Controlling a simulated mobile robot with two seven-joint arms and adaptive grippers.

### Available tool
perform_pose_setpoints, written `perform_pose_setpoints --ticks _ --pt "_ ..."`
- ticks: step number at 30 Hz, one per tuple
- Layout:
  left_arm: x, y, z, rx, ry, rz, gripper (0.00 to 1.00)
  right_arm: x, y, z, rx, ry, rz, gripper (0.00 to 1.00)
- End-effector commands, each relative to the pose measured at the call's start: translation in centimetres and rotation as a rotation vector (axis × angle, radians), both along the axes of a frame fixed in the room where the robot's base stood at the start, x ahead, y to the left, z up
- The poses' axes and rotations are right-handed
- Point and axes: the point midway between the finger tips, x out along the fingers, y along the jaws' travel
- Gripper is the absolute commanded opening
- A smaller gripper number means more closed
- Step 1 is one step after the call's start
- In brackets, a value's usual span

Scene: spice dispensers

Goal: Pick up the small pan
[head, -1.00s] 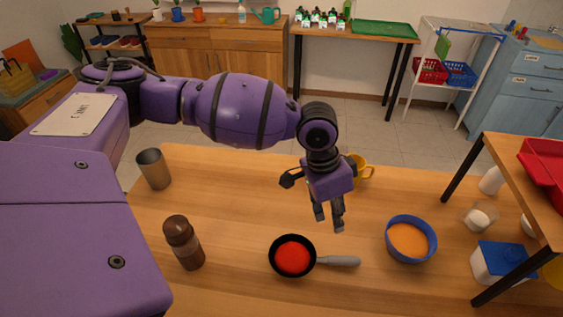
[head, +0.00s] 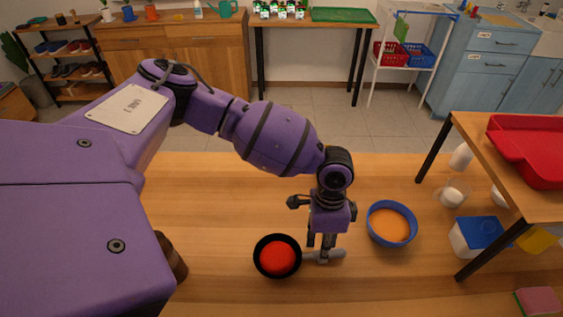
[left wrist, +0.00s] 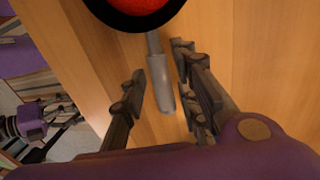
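The small pan (head: 260,266) is black with red contents and sits on the wooden table, its grey handle (head: 337,254) pointing right. The pan's rim also shows at the top of the left wrist view (left wrist: 120,20), with the handle (left wrist: 160,85) running down between the fingers. My left gripper (head: 322,258) is lowered at the handle. In the left wrist view my left gripper (left wrist: 160,95) is open, with a finger on each side of the handle and gaps visible. My right gripper is not in view.
A blue bowl with orange contents (head: 391,206) stands right of the gripper. A raised shelf with a red tray (head: 525,150) is at the right, with a blue-lidded container (head: 478,237) beneath its edge. The table behind the pan looks clear.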

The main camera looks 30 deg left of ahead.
Motion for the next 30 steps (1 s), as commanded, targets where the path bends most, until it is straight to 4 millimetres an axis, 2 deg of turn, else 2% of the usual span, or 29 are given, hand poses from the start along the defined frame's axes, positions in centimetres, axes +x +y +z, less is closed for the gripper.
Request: perform_pose_setpoints --ticks 4,11,18,30 --pt "-0.4 -0.2 -1.6 0.000 0.003 0.002 0.28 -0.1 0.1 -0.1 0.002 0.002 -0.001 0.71" --pt "-0.4 -0.2 -1.8 -0.001 0.001 0.003 0.28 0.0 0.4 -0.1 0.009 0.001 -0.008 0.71" --pt "-0.3 -0.2 -1.7 -0.002 0.001 0.002 0.00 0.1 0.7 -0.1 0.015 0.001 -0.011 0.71" --pt "-0.2 -0.2 -1.6 -0.002 -0.001 0.003 0.00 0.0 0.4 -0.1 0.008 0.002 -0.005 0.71"
